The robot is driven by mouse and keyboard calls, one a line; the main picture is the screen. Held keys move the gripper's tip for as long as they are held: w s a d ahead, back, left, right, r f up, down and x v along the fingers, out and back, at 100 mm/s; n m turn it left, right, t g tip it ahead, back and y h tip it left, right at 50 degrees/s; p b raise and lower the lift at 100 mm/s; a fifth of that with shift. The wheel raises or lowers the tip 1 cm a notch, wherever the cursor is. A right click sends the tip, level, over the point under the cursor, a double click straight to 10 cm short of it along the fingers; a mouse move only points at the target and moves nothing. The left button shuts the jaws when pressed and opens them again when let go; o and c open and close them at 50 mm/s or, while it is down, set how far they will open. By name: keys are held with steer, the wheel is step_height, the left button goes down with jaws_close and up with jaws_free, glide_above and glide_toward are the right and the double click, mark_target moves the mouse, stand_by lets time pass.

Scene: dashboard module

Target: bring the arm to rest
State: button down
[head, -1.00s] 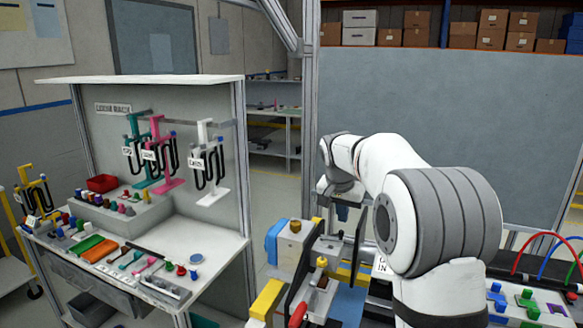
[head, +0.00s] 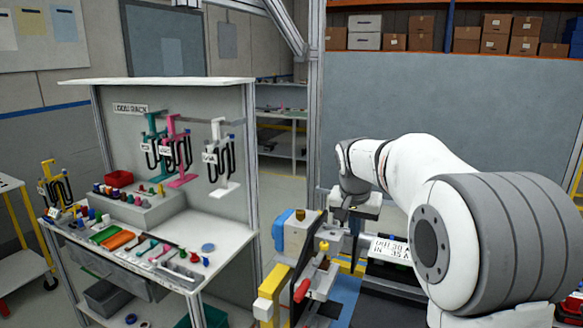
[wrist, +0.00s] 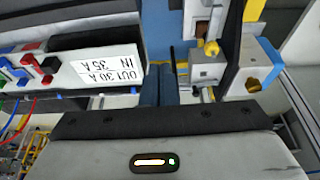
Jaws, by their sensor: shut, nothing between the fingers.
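My white and grey arm fills the right of the head view and bends down at the wrist. My gripper (head: 353,226) hangs beside the fixture, partly hidden from this side. In the wrist view my gripper (wrist: 159,72) shows two dark fingers side by side, shut with nothing between them. They point toward the gap between a labelled module (wrist: 105,68) and the clamp fixture (wrist: 208,68). I see no contact with either, though the distance below the fingertips is hard to tell.
The fixture with a blue and yellow block (head: 293,236) and red-handled lever (head: 302,290) stands close left of my gripper. The labelled module (head: 388,250) lies right of it, partly behind my arm. A loom rack bench (head: 225,240) stands at left; floor shows between.

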steer(key=s+f+n, duration=0.2)
steer(key=s+f, duration=0.1)
steer(key=s, duration=1.2)
steer(key=s+f+n+y, duration=0.1)
steer(key=s+f, duration=0.3)
steer(key=s, duration=1.1)
steer(key=shift+s+n+y, duration=0.3)
steer(key=shift+s+n, duration=0.05)
steer(key=shift+n, duration=0.55)
steer(key=shift+a, duration=0.1)
